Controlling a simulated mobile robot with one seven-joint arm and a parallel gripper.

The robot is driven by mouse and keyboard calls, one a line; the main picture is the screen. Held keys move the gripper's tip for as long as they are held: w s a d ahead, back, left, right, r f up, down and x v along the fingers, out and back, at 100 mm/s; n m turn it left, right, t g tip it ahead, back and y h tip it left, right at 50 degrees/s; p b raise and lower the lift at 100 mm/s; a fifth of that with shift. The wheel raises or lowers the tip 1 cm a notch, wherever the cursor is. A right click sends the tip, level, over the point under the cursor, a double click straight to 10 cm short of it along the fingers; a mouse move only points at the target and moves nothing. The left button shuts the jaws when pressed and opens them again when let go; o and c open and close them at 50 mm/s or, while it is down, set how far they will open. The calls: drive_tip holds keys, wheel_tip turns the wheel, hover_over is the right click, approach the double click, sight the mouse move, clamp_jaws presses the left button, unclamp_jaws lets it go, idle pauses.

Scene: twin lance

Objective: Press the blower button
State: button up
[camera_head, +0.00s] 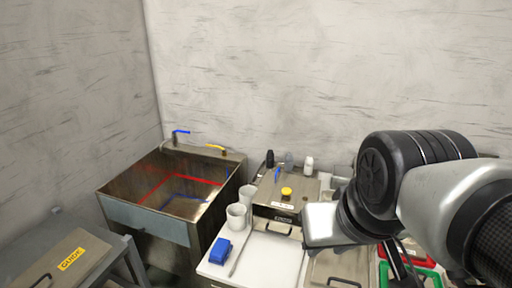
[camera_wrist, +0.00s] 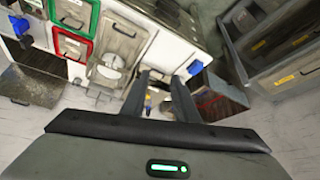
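A yellow round button (camera_head: 287,190) sits on top of a steel box (camera_head: 303,188) in the head view, with a small label on the box's front below it. I take it for the blower button, but I cannot read the label. My gripper (camera_wrist: 162,74) shows in the wrist view with its two dark fingers apart and nothing clearly held between them. In the head view my arm reaches in from the right, and its silver wrist part is right of and nearer than the button. My fingers cannot be made out clearly there. I cannot identify the button in the wrist view.
A steel sink (camera_head: 160,212) with a blue tap handle stands at the left. Small bottles (camera_head: 308,165) stand behind the button. Red and green trays (camera_head: 425,272) are under my arm.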

idle(0.4)
clamp_jaws()
idle(1.5)
